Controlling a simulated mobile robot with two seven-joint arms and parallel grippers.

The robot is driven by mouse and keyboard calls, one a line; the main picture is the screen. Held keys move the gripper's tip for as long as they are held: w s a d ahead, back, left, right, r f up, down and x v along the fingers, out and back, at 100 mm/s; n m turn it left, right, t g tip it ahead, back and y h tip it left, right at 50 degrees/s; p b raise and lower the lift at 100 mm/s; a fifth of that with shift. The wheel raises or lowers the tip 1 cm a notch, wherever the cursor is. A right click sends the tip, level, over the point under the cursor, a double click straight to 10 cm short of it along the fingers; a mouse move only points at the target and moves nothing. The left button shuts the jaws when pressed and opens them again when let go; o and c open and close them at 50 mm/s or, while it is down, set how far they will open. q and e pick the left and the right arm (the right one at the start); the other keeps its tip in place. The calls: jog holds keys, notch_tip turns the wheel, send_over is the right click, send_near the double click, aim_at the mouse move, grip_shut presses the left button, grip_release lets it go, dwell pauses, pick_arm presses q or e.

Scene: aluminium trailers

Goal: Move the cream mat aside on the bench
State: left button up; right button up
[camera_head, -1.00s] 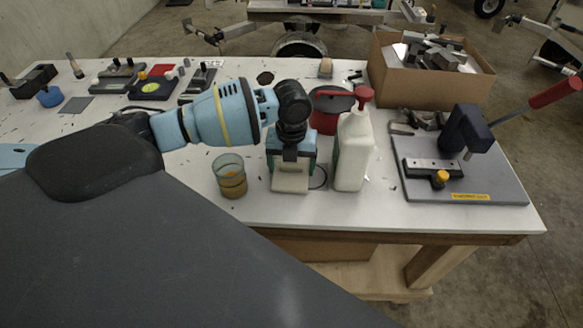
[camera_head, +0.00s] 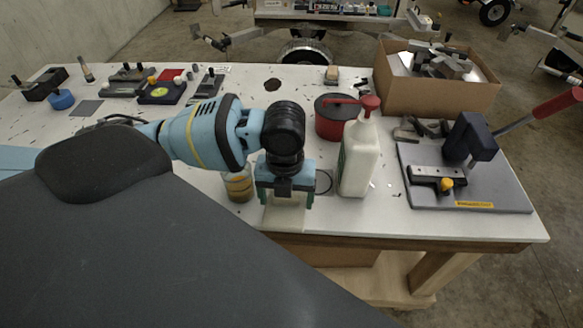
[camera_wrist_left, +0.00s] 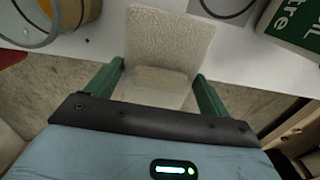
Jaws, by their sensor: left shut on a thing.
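The cream mat (camera_head: 284,219) is at the front edge of the white bench (camera_head: 400,226), below my left gripper (camera_head: 284,196). In the left wrist view the mat (camera_wrist_left: 170,38) lies partly on the bench, with its near end between the two green fingers. My left gripper (camera_wrist_left: 158,84) is shut on that near end, which shows past the bench's front edge. The gripper hides part of the mat in the head view. My right gripper is not in view.
An amber-filled cup (camera_head: 238,188) stands just left of the gripper, partly hidden by my arm. A white bottle with a red cap (camera_head: 358,160) stands close on the right, before a red pot (camera_head: 330,128). A grey lever press (camera_head: 470,182) stands farther right.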

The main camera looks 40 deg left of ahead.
aim_at(281, 219)
pick_arm(q)
jog(key=shift+s+d+r, duration=0.1)
jog(key=shift+s+d, duration=0.2)
jog(key=shift+s, duration=0.35)
jog(key=shift+s+d+r, duration=0.1)
jog(key=shift+s+d, duration=0.15)
jog(key=shift+s, duration=0.45)
jog(key=shift+s+d, duration=0.3)
jog(key=shift+s, duration=0.35)
